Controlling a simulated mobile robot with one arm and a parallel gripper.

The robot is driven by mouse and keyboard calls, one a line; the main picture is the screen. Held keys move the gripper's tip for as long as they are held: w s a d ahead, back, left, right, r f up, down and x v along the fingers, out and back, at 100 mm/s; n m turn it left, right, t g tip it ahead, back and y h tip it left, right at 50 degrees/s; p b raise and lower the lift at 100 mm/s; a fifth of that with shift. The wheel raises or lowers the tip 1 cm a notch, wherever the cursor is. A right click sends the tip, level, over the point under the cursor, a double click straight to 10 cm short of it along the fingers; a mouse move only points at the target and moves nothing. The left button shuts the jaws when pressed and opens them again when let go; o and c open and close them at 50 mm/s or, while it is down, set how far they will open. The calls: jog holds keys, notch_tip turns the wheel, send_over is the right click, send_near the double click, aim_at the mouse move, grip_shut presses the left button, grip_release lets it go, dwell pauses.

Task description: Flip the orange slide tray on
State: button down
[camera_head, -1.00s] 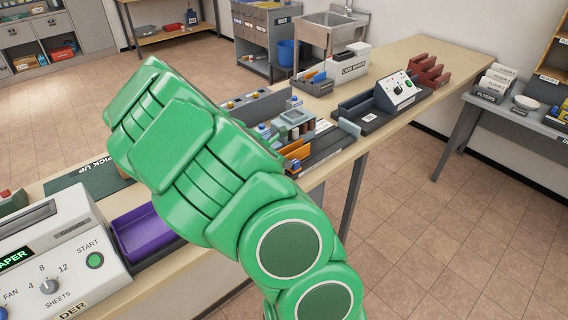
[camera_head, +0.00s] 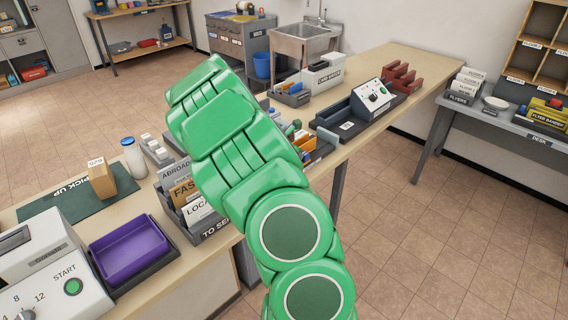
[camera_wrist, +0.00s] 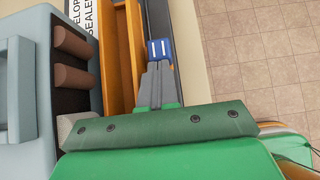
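The orange slide tray (camera_wrist: 117,60) is a long, narrow orange channel in the wrist view, beside the grey-blue body (camera_wrist: 25,90) of the envelope sealer. A blue block (camera_wrist: 159,50) with two white marks sits on the dark rail to the right of the tray. My gripper (camera_wrist: 157,72) has its grey fingers close together, tips at the near edge of the blue block. I cannot tell whether they touch it. In the head view my green arm hides most of the sealer, and only a bit of orange (camera_head: 306,142) shows beside it.
A letter rack (camera_head: 206,230), a purple tray (camera_head: 130,250) and a brown box (camera_head: 101,180) stand on the bench left of my arm. A dark machine with a sloped panel (camera_head: 374,94) stands farther along. The tiled floor (camera_head: 420,240) to the right is open.

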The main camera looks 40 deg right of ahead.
aim_at(311, 146)
jog(key=d, duration=0.6)
jog(key=shift+d+f, duration=0.1)
jog(key=shift+d, duration=0.5)
jog(key=shift+s, duration=0.1)
jog(key=v, duration=1)
jog(key=shift+a, duration=0.15)
dwell(0.3)
